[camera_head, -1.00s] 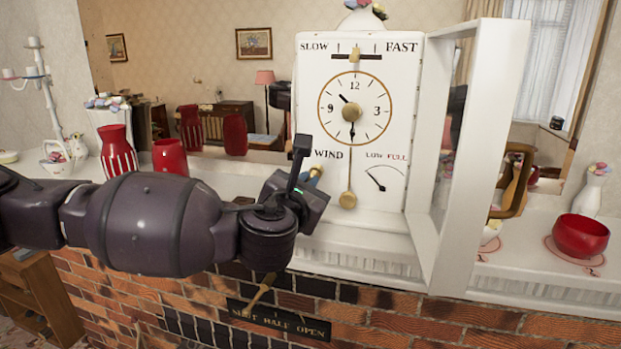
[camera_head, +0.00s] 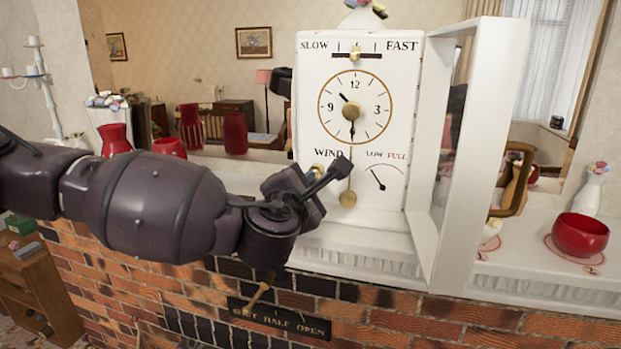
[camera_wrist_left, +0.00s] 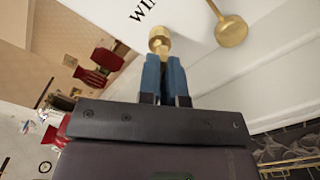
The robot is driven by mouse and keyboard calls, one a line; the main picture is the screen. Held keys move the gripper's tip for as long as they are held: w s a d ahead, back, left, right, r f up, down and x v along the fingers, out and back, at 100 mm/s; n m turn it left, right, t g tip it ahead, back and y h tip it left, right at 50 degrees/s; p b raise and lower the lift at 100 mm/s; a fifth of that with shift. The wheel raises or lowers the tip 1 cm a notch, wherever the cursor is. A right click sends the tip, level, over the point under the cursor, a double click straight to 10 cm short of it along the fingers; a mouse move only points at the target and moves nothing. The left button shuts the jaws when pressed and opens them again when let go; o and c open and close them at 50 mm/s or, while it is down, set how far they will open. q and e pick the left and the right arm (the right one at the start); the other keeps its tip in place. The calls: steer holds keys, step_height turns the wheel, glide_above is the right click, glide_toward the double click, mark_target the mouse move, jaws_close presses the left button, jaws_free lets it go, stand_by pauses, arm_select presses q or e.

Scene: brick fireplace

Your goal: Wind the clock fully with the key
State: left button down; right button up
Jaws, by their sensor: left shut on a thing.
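The white clock (camera_head: 310,100) stands on the mantel with its glazed door (camera_head: 468,150) swung open to the right. My left gripper (camera_head: 309,184) is at the lower left of the clock face, by the word WIND. In the left wrist view its blue fingers (camera_wrist_left: 165,75) are shut on the brass key (camera_wrist_left: 159,40), which meets the clock face. In the head view the gripper mostly hides the key. The LOW–FULL gauge (camera_head: 380,180) has its needle pointing up and left, towards LOW. The brass pendulum (camera_head: 348,199) hangs right of the gripper. My right gripper is not in view.
A red bowl (camera_head: 580,235) and a white vase (camera_head: 593,188) stand to the right. A mirror (camera_head: 200,80) is behind the clock. The open door bounds the room right of the face.

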arm_select(q)
steer(key=shift+m, duration=1.1)
steer(key=m, duration=0.2)
steer(key=shift+r+m, duration=0.15)
steer(key=shift+m, duration=0.25)
steer(key=shift+w+m, duration=0.1)
steer(key=shift+m, duration=0.7)
steer(key=m, duration=0.3)
steer(key=shift+m, duration=0.8)
